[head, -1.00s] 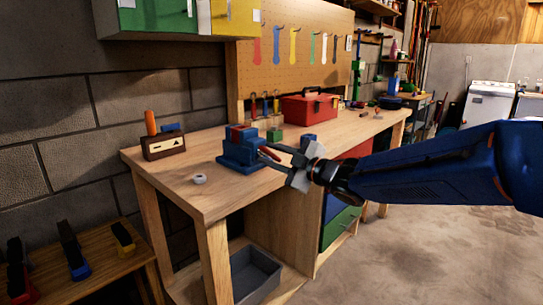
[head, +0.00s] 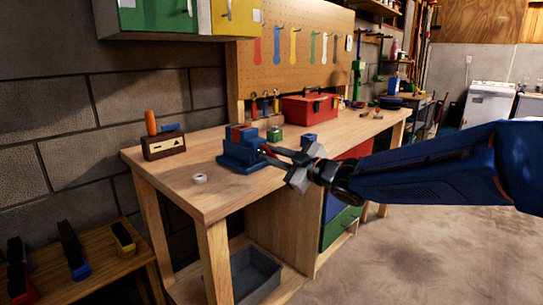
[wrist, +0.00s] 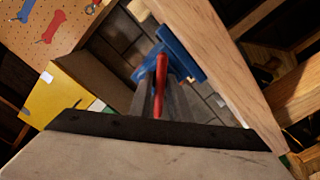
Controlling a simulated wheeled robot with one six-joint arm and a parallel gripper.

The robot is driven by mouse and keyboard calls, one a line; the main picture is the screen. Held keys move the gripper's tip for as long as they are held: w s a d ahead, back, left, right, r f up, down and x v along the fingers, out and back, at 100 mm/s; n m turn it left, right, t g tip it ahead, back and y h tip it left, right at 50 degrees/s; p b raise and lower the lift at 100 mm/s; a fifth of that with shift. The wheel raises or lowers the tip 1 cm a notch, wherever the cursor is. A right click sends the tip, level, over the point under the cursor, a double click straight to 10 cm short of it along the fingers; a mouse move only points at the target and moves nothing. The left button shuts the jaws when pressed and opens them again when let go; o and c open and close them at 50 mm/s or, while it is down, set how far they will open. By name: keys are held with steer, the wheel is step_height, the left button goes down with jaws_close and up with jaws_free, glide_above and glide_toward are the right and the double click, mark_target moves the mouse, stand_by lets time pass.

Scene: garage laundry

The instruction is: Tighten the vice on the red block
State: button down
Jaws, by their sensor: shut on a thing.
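The blue vice (head: 240,157) stands on the near left part of the wooden workbench (head: 185,190). The red block (head: 237,132) shows at its top, between the blue jaws; any gap beside it is too small to tell. The vice's red handle (head: 267,151) points toward my arm. My gripper (head: 287,158) is at the vice's right side, shut on the handle. In the wrist view the red handle (wrist: 161,80) runs between my fingers toward the blue vice body (wrist: 181,58). The red block is not clear in that view.
A white ring-shaped roll (head: 199,179) lies in front of the vice. A brown box with an orange tool (head: 163,145) is at its left. A green block (head: 274,134), a blue block (head: 308,140) and a red toolbox (head: 309,108) stand behind.

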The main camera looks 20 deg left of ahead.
steer(key=c, duration=1.8)
jaws_free()
steer(key=shift+d, duration=0.15)
steer(key=v, duration=1.7)
steer(key=shift+s+f, duration=0.1)
steer(key=shift+s, duration=0.05)
